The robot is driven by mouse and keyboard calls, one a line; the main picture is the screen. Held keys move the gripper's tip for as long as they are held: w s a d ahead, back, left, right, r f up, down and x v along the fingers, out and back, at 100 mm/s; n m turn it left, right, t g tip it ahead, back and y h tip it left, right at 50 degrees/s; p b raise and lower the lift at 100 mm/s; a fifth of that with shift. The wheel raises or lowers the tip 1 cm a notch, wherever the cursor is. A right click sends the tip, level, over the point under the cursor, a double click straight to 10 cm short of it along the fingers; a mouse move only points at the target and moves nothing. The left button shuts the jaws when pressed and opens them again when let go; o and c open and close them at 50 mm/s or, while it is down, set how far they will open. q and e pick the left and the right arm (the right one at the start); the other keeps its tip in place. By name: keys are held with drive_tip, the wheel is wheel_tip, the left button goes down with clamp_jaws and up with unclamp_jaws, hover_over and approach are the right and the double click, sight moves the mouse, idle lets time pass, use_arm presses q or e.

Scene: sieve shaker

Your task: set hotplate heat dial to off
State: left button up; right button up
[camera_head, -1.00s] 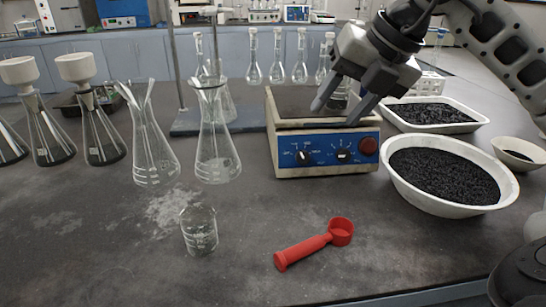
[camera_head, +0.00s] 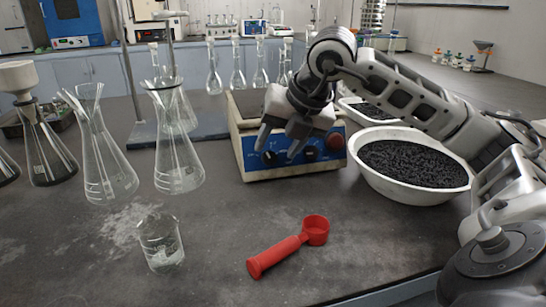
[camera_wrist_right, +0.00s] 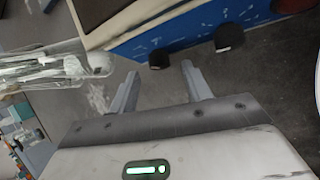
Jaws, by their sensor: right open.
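The hotplate (camera_head: 237,112) stands mid-bench, with a beige body and blue front panel. The panel has two black dials and a red button (camera_head: 335,141). The left dial (camera_head: 270,157) is partly hidden by my gripper; the right dial (camera_head: 311,153) shows. I cannot read which is the heat dial. My right gripper (camera_head: 278,148) is open, pointing down at the panel's front. In the right wrist view, the left dial (camera_wrist_right: 158,59) lies just beyond the space between the open fingertips (camera_wrist_right: 160,72), and the right dial (camera_wrist_right: 229,38) lies outside them. My left gripper is out of view.
Glass flasks (camera_head: 178,150) stand left of the hotplate, and a small beaker (camera_head: 160,243) is in front. A red scoop (camera_head: 290,246) lies at the front. A white bowl of black granules (camera_head: 375,178) is close on the right.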

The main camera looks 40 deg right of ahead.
sight(271, 156)
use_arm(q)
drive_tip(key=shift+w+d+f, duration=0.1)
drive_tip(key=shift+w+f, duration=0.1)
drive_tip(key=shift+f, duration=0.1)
use_arm(e)
drive_tip(key=shift+x, duration=1.6)
